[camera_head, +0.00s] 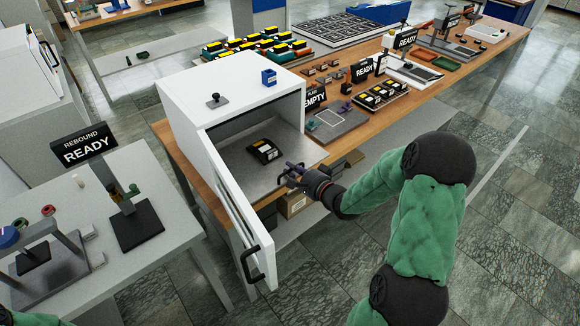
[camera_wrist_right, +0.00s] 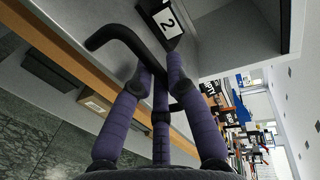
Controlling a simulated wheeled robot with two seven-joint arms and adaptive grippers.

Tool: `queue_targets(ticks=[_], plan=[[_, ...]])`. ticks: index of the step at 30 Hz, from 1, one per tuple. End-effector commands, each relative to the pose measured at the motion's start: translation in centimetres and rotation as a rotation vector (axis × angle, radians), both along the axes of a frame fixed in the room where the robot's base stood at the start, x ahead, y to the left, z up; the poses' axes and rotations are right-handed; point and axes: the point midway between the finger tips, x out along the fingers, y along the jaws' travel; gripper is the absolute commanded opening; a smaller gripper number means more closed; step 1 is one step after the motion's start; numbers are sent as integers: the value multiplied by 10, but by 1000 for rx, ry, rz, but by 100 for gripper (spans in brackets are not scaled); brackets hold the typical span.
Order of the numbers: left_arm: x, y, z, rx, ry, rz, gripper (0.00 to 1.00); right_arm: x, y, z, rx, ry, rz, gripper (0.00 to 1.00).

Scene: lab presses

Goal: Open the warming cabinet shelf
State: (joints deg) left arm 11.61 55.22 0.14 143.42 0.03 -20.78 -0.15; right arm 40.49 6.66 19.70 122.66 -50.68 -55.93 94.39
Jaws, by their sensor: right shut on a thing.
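The white warming cabinet (camera_head: 225,80) stands on the wooden bench with its door (camera_head: 240,215) swung wide open. Its grey shelf (camera_head: 232,150) shows in the opening, its front edge extending out past the cabinet's front. A black block with a white label (camera_head: 264,151) lies on the shelf; in the right wrist view the label on this block (camera_wrist_right: 163,20) reads 2. My right gripper (camera_head: 292,175) is at the shelf's front edge, shut on the black shelf handle (camera_wrist_right: 122,36), with its purple fingers around the bar. My left gripper is not in view.
The open door with its black handle (camera_head: 249,265) juts toward me, left of my right arm. Cardboard boxes (camera_head: 293,205) sit beneath the bench. A grey plate station with an EMPTY sign (camera_head: 315,98) stands right of the cabinet. A white table (camera_head: 150,220) is at the left.

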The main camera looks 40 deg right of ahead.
Motion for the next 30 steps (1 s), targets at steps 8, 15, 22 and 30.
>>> queue_targets(ticks=[8, 15, 22, 30], plan=[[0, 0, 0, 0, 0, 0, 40, 0, 1, -1, 0, 2, 1, 18], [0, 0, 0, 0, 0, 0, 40, 0, 0, -1, 0, 1, 1, 27], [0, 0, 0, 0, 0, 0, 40, -5, -1, 1, 0, 1, -2, 27], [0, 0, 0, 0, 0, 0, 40, -49, -6, 9, -1, 2, -5, 27]])
